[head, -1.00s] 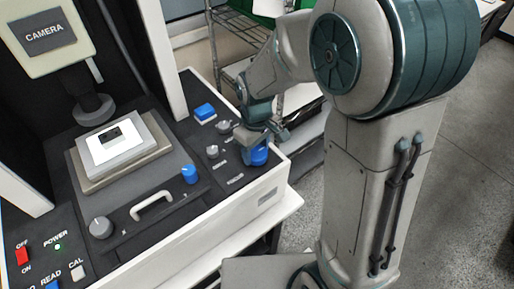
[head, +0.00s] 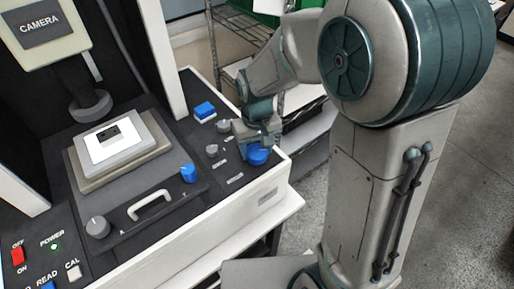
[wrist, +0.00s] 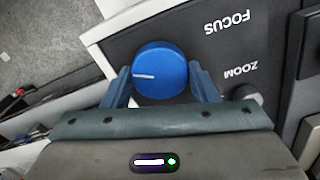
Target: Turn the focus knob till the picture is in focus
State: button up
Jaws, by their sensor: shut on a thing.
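The focus knob (head: 257,155) is a round blue knob at the right front corner of the black panel. In the wrist view the knob (wrist: 165,82) has a white pointer line towards the left, and the word FOCUS is printed upside down beside it. My gripper (wrist: 160,70) is shut on the knob, one finger on each side. In the head view my gripper (head: 257,136) comes down over the knob from behind and hides part of it. A white plate (head: 110,140) with a small dark part lies under the camera head (head: 42,22). No screen with the picture is in view.
A grey zoom knob (wrist: 243,92) sits close beside the focus knob. A blue button (head: 204,110), a smaller blue knob (head: 188,173) and a pale handle (head: 150,206) are also on the machine. A wire shelf (head: 240,30) stands behind my arm.

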aim_at(257, 150)
jog(key=shift+m, duration=0.6)
jog(key=shift+r, duration=0.1)
jog(key=o, duration=1)
jog(key=shift+c, duration=0.2)
notch_tip(257, 150, up, 14)
jog(key=shift+w, duration=0.1)
